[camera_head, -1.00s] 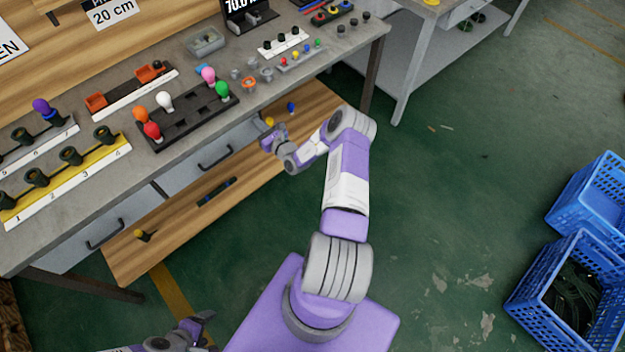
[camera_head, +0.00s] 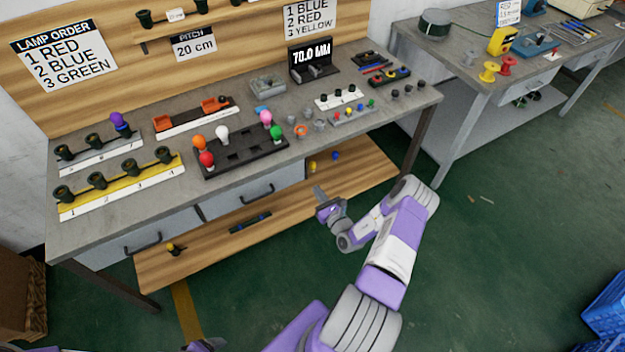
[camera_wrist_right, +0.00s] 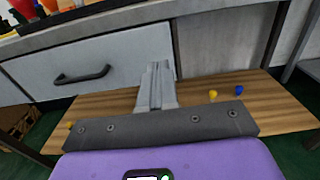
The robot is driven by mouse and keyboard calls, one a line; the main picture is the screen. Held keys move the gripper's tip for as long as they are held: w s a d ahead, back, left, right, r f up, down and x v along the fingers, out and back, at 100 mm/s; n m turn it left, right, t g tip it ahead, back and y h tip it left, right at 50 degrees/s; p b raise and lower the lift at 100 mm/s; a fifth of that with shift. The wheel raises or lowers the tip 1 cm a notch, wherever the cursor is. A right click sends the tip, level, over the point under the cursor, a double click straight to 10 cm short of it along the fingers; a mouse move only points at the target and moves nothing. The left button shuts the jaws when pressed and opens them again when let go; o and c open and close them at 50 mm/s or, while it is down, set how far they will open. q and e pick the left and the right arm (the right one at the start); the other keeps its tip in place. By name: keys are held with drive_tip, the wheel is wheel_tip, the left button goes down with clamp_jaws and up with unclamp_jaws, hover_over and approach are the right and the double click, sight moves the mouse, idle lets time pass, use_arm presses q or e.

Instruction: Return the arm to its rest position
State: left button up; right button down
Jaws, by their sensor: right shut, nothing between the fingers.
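My right arm reaches out in front of the bench in the head view. Its gripper (camera_head: 319,194) is shut and empty, below the bench top's front edge and in front of the drawers. In the right wrist view its fingers (camera_wrist_right: 157,72) are closed together, pointing toward a grey drawer front, with nothing between them. Of my left arm only a small part shows at the bottom edge of the head view; whether its gripper shows cannot be made out.
The workbench (camera_head: 330,137) carries a black lamp tray (camera_head: 243,160), a yellow numbered rack (camera_head: 120,187) and a white rack (camera_head: 97,160). A wooden lower shelf (camera_head: 205,245) lies under the drawers. A second bench (camera_head: 450,85) stands at right. Blue crates (camera_head: 607,310) stand at lower right.

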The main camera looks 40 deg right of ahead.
drive_tip(key=shift+v, duration=1.25)
drive_tip(key=a+n+g+y, duration=0.8)
drive_tip(key=a+n+y, duration=0.7)
drive_tip(key=a, duration=1.4)
drive_tip(key=s+a+f+n+g+h, duration=0.1)
drive_tip(key=s+a+n+g+h, duration=0.2)
drive_tip(key=s+n, duration=0.3)
drive_tip(key=s+a+f+n+g+h, duration=0.1)
drive_tip(key=s+a+n+g, duration=0.3)
drive_tip(key=n, duration=1.1)
drive_tip(key=shift+s+a+g+h, duration=0.35)
drive_tip(key=shift+s+g+h, duration=0.6)
drive_tip(key=shift+s, duration=0.8)
